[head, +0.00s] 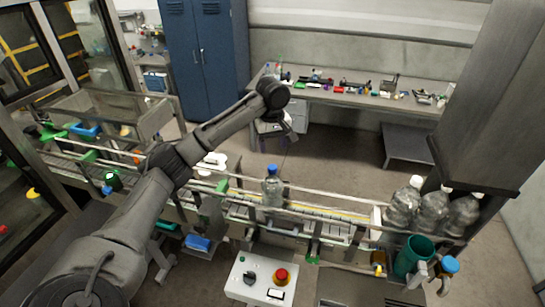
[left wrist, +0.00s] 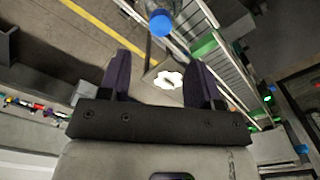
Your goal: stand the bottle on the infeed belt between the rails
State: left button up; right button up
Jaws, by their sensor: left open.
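A clear bottle with a blue cap (head: 272,188) stands upright on the infeed belt (head: 322,228), apparently between the rails; its foot is partly hidden by the near rail. In the left wrist view its blue cap (left wrist: 160,22) shows at the top edge, beyond the fingertips. My left gripper (head: 292,130) is above and behind the bottle, clear of it. In the left wrist view my left gripper (left wrist: 158,68) has its two dark fingers apart, with nothing between them. My right gripper does not show.
Several clear bottles (head: 432,212) stand at the belt's right end, near a teal container (head: 413,256) and a grey pillar (head: 475,95). A control box with a red button (head: 281,276) is in front. A cluttered bench (head: 350,92) stands behind; the floor between is open.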

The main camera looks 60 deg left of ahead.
pick_arm(q)
jog(key=s+d+f+m, duration=0.2)
jog(key=d+f+m, duration=0.3)
jog(key=d+f, duration=0.6)
jog(key=s+d+f+m, duration=0.2)
jog(key=d+f+m, duration=0.4)
jog(key=d+f, duration=0.55)
jog(key=s+d+f+m+t, duration=0.2)
jog(key=s+d+f+m, duration=0.2)
jog(key=s+d+f, duration=0.45)
jog(key=s+d+r+m, duration=0.1)
jog(key=s+d, duration=0.1)
jog(key=s, duration=0.5)
jog(key=s+d+r+m+t, duration=0.1)
jog(key=s+d+r, duration=0.1)
jog(key=s, duration=0.6)
jog(key=shift+d+m+t, duration=0.2)
jog(key=shift+m+t, duration=0.1)
jog(key=shift+r, duration=0.1)
